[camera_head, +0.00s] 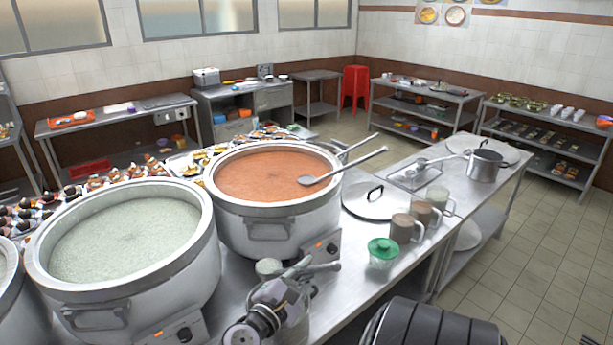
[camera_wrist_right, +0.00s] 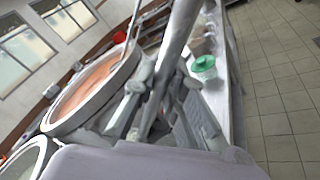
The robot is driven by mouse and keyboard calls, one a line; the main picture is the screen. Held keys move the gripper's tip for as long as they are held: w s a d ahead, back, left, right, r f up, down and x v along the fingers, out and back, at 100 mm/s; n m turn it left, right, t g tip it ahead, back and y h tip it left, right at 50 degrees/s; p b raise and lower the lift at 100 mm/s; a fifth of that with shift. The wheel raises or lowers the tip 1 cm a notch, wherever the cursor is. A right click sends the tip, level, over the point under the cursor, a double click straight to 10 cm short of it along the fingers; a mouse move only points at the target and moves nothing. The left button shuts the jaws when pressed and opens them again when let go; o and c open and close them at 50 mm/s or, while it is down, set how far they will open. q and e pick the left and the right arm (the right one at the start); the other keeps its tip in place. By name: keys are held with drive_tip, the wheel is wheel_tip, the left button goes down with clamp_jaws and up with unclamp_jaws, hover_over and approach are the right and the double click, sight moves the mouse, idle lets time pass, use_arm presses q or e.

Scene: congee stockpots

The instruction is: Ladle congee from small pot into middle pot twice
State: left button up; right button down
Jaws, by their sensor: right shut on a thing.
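A large pot of pale green congee (camera_head: 60,285) stands at the left. A large pot of orange congee (camera_head: 268,207) stands to its right and also shows in the right wrist view (camera_wrist_right: 65,122). A ladle (camera_head: 345,164) lies across its right rim, bowl over the orange congee. My right gripper (camera_head: 298,274) is in front of the orange pot, low over the counter. It is shut on a metal handle (camera_wrist_right: 178,45). A pale round cup or ladle bowl (camera_head: 268,267) shows beside its fingers; whether it joins the handle is unclear. My left gripper is not in view.
A green-lidded jar (camera_head: 382,253), mugs (camera_head: 402,228) and a flat lid (camera_head: 370,199) stand right of the orange pot. A small saucepan (camera_head: 485,167) stands farther right. Another pot is cut off at the left edge. Trays of food lie behind the pots.

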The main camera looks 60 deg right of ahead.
drive_tip(key=shift+m+b, duration=0.7)
drive_tip(key=shift+b, duration=0.25)
